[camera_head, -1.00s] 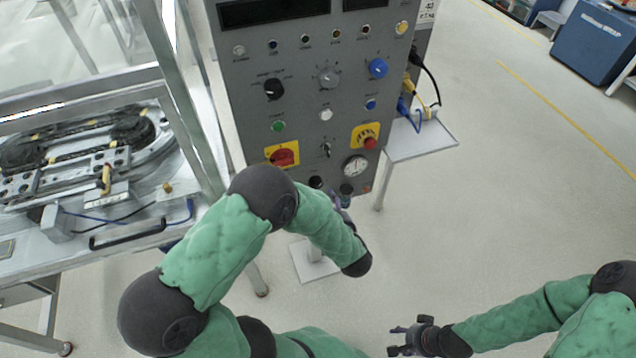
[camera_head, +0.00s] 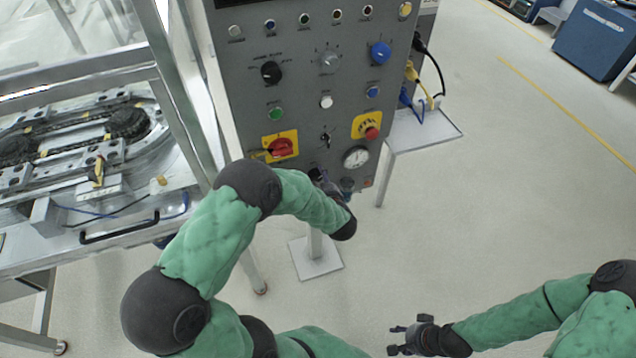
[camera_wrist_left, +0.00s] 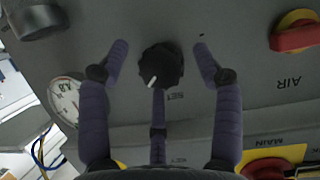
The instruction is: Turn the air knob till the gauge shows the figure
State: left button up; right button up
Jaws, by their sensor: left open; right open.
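A black knob (camera_wrist_left: 160,66) with a white pointer mark sits on the grey panel in the left wrist view. It lies between the two spread fingers of my open left gripper (camera_wrist_left: 160,62), with a gap on each side. The round white gauge (camera_wrist_left: 65,99) is left of it in that view; I cannot read its needle clearly. In the head view the gauge (camera_head: 356,157) is low on the panel, and my left gripper (camera_head: 320,178) is just below and left of it, partly hidden by my arm. My right gripper (camera_head: 402,340) is open and empty over the floor.
A framed machine bench (camera_head: 95,245) stands left. A small white shelf (camera_head: 425,132) with cables is right.

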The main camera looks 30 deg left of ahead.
pick_arm(q)
jog(key=shift+w+a, duration=0.1)
jog(key=c, duration=1.1)
jog(key=shift+m+p, duration=0.3)
jog(key=shift+p, duration=0.75)
jog(key=shift+f+g+p, duration=0.2)
jog(key=shift+g+p, duration=0.1)
jog(key=shift+s+f, duration=0.1)
jog(key=shift+s, duration=0.1)
jog(key=o, duration=1)
jog(key=shift+c, duration=0.2)
jog(key=shift+o, duration=0.7)
jog(key=shift+w, duration=0.1)
jog(key=shift+r, duration=0.2)
